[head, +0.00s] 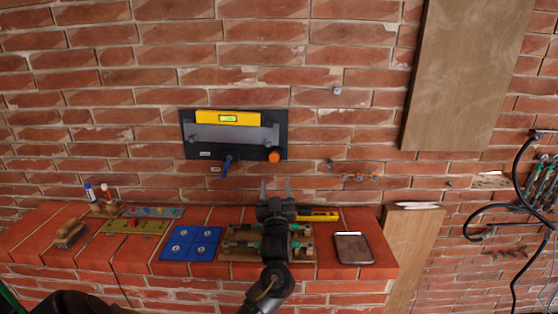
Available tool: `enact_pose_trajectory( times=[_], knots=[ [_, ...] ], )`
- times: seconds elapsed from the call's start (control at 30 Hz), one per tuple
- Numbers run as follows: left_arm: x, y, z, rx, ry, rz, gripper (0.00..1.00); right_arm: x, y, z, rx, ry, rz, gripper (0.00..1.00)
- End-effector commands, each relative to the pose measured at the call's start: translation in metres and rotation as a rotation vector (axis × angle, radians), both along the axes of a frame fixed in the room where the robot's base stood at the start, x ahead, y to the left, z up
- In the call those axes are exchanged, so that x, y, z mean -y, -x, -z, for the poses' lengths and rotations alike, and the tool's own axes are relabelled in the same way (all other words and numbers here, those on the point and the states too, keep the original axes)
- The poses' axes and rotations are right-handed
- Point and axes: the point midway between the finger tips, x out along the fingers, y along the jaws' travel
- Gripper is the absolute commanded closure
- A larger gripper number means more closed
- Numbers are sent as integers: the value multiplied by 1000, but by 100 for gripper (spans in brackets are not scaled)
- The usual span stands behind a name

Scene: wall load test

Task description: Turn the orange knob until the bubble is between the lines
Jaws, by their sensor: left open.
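The orange knob (274,157) sits at the lower right of a dark panel (192,142) on the brick wall. A yellow spirit level (205,117) rests along the top of a grey bar (250,134) on this panel. Its greenish vial (229,118) is too small to tell where the bubble lies against the lines. My left gripper (275,184) is open and empty, fingers pointing up at the wall. In the picture it is just below the orange knob and apart from it. My right gripper is not in view.
A blue handle (228,163) hangs from the panel, left of the knob. The brick ledge below holds a blue tile (190,244), a wooden rack (240,255), a yellow tool (318,215) and a dark tray (353,249). Small fittings (345,177) protrude from the wall at right.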

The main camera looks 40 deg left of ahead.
Motion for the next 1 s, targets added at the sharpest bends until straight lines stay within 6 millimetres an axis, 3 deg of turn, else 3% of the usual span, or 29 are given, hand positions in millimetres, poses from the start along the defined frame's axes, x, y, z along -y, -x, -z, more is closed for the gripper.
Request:
enact_pose_trajectory(
  times=[0.2,0.63,1.0],
  knots=[
    [-12,-13,-10,0,-3,-2,44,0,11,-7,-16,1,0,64],
    [-54,-67,-37,-2,-1,0,44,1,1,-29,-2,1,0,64],
    [-63,-77,-41,0,-1,2,44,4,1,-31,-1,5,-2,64]
  ],
)
